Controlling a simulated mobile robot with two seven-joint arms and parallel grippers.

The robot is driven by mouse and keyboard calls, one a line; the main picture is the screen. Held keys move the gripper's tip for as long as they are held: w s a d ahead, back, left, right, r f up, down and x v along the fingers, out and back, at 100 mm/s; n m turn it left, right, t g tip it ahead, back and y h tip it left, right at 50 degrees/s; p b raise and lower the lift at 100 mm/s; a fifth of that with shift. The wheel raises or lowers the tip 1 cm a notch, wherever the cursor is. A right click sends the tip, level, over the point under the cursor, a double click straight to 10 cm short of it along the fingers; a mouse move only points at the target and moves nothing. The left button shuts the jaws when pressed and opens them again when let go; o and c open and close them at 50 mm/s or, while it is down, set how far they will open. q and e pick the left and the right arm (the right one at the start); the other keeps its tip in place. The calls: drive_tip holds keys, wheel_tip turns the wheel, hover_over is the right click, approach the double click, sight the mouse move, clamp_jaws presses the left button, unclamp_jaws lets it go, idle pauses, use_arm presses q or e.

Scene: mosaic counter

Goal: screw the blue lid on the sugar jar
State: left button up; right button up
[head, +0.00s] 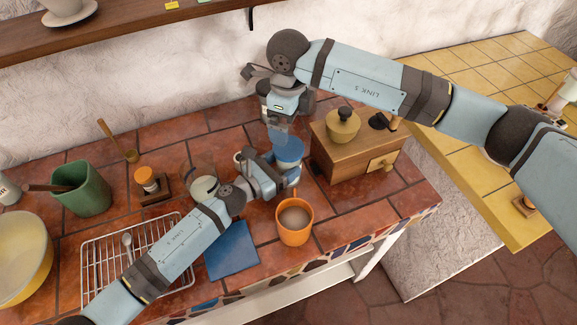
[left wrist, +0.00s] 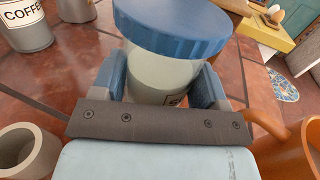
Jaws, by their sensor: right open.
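The sugar jar (left wrist: 160,78) stands upright between the finger pads of my left gripper (left wrist: 160,92), which is shut on its body. Part of a dark label shows low on the jar. The blue lid (left wrist: 172,28) sits on top of the jar; whether it is threaded cannot be told. In the head view the lid (head: 289,149) shows just below my right gripper (head: 282,131), which is open and points down above it. Its fingertips hide part of the lid. My left gripper (head: 277,176) reaches in from the left and covers most of the jar.
An orange mug (head: 294,224) stands close in front of my left gripper. A wooden grinder (head: 340,156) is just right of the jar. A blue mat (head: 231,250) and a wire rack (head: 95,262) lie near the front. A green pot (head: 84,190) stands at left.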

sight(288, 147)
use_arm(q)
drive_tip(key=c, duration=1)
drive_tip(key=shift+o, duration=0.2)
use_arm(e)
drive_tip(key=n, duration=1)
drive_tip(key=shift+a+n, duration=0.1)
drive_tip(key=shift+n, duration=0.2)
drive_tip(key=n, duration=1.1)
drive_tip(key=shift+n, duration=0.4)
drive_tip(key=shift+f, duration=4.05)
